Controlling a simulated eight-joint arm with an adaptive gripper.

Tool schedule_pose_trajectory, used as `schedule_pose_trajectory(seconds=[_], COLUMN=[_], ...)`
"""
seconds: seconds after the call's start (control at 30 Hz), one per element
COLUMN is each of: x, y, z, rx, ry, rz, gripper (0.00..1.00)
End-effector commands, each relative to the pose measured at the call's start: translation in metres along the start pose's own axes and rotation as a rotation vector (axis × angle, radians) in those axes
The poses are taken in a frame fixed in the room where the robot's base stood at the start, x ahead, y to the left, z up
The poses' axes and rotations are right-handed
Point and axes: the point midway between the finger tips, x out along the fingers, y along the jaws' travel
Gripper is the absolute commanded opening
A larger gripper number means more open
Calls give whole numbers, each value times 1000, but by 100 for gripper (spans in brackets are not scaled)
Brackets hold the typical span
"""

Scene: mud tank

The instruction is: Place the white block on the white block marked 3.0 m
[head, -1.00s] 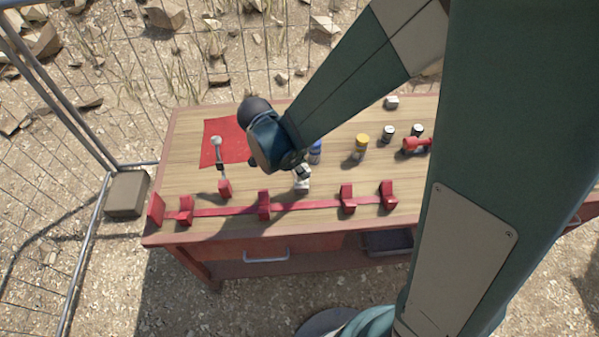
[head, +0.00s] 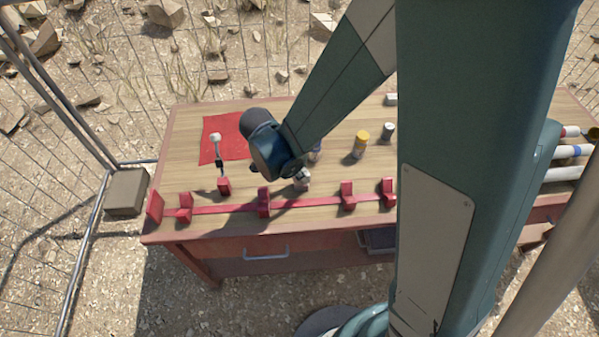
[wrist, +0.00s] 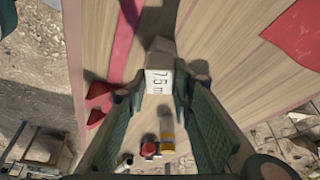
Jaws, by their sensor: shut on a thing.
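My gripper (wrist: 158,92) is shut on a white block (wrist: 160,78) with a marking that looks like "7.5 m". In the head view the block (head: 302,182) shows under my wrist, close above or on the wooden bench, behind the red strip; I cannot tell whether it touches the bench. A second white block (head: 391,99) lies at the back of the bench, partly hidden by my arm. Its marking cannot be read, and no "3.0 m" shows in either view.
The red strip (head: 318,206) with upright red brackets runs along the bench front. A yellow-topped can (head: 361,145) and a grey can (head: 388,132) stand right. White pipes (head: 565,173) lie far right.

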Motion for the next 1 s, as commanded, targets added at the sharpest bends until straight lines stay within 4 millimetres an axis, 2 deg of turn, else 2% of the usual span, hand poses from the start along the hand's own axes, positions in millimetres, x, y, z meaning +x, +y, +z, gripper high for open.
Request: schedule_pose_trajectory(seconds=[0.3,0.33,0.4,0.43,1.0], x=[4,3,3,3,-3], y=[0,0,0,0,0], z=[2,1,1,1,0], rx=[0,0,0,0,0], ry=[0,0,0,0,0], rz=[0,0,0,0,0], gripper=[13,28,37,39,39])
